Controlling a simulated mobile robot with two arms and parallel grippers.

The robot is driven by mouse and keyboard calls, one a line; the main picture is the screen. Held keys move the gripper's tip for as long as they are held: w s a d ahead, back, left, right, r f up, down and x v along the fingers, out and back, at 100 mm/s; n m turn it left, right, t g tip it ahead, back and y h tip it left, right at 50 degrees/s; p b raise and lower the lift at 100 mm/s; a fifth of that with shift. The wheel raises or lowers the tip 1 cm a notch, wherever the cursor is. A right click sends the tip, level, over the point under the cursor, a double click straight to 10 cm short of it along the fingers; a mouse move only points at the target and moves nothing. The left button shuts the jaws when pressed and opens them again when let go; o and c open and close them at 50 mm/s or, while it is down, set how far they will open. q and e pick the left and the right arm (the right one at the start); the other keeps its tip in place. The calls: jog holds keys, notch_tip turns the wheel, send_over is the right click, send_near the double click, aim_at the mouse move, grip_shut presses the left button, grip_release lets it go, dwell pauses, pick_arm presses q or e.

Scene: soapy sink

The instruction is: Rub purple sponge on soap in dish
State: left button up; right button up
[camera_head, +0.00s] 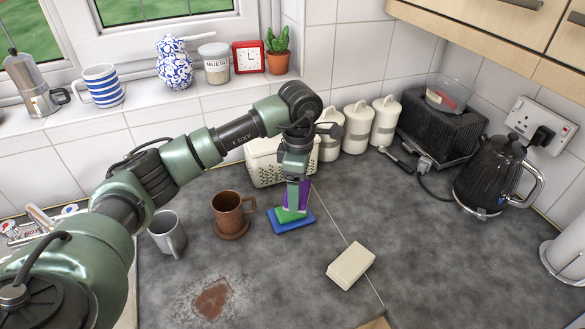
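My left gripper (296,205) points down near the middle of the counter, with a purple sponge (305,190) between its fingers. The sponge is held upright and is partly hidden by the gripper. Directly below is a blue dish (303,224) with a green soap bar (288,217) in it. The sponge's lower edge is at or just over the soap; I cannot tell whether they touch. My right gripper is not in view.
A brown mug (228,213) and a grey mug (166,234) stand left of the dish. A cream block (351,265) lies to the right front. A white perforated basket (264,165) is just behind. A brown stain (212,299) marks the front counter. A black kettle (488,178) stands right.

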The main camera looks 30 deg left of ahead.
pick_arm(q)
jog(key=a+n, duration=0.1)
jog(key=w+n+p, duration=0.1)
jog(key=n, duration=0.1)
jog(key=w+a+n, duration=0.1)
jog(key=n, duration=0.1)
jog(key=shift+a+f, duration=0.35)
jog(key=shift+f, duration=0.05)
jog(key=shift+w+a+f+n, duration=0.1)
jog(key=shift+a+f+n, duration=0.1)
jog(key=shift+n, duration=0.3)
jog(key=shift+f, duration=0.35)
jog(key=shift+f+b, duration=1.55)
jog(key=shift+f, duration=1)
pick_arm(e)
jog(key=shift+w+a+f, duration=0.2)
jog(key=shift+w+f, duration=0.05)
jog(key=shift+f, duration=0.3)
pick_arm(q)
jog(key=shift+f+b, duration=0.55)
jog(key=shift+f, duration=0.05)
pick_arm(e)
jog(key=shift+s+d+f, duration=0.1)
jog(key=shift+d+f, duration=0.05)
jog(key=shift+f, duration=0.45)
pick_arm(q)
jog(key=shift+r, duration=0.1)
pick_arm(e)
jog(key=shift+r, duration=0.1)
